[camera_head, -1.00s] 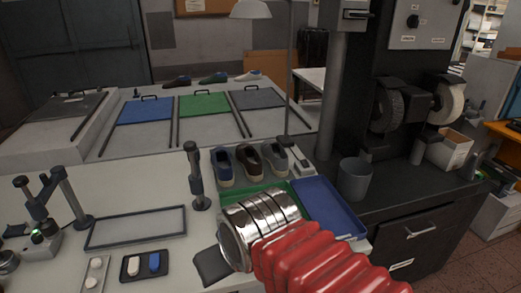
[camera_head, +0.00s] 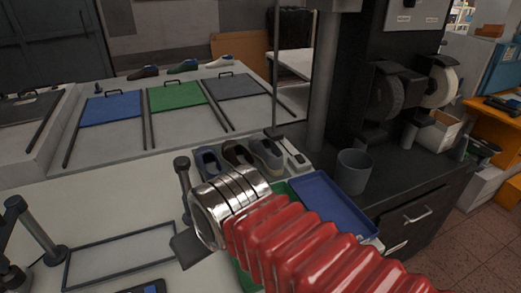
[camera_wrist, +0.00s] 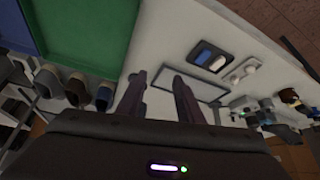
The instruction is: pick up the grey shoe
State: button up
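The grey shoe (camera_head: 267,153) stands at the right end of a row of three on the white bench, beside a brown shoe (camera_head: 238,154) and a blue shoe (camera_head: 208,161). In the wrist view the grey shoe (camera_wrist: 47,79) is at the left, with the brown shoe (camera_wrist: 77,91) and blue shoe (camera_wrist: 103,96) to its right. My gripper (camera_wrist: 160,78) is open and empty, its two fingers apart over the bench, to the right of the shoes in that view. In the head view my wrist hides most of the gripper.
A blue tray (camera_head: 334,203) and a green tray (camera_wrist: 90,30) lie in front of the shoes. A short dark post (camera_head: 183,175) stands left of them. A grey pot (camera_head: 354,172) and a grinding machine (camera_head: 384,95) are to the right. A framed panel (camera_head: 120,253) lies at left.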

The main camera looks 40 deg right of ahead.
jog(key=shift+d, duration=0.1)
jog(key=w+d+m, duration=0.1)
jog(key=w+d, duration=0.8)
jog(key=d, duration=0.5)
jog(key=w+d+f+m+h, duration=0.1)
jog(key=w+d, duration=0.9)
jog(key=d, duration=0.4)
jog(key=w+d+f+m+g, duration=0.1)
jog(key=w+d, duration=0.9)
jog(key=d, duration=0.4)
jog(key=shift+m, duration=0.4)
jog(key=shift+w, duration=0.1)
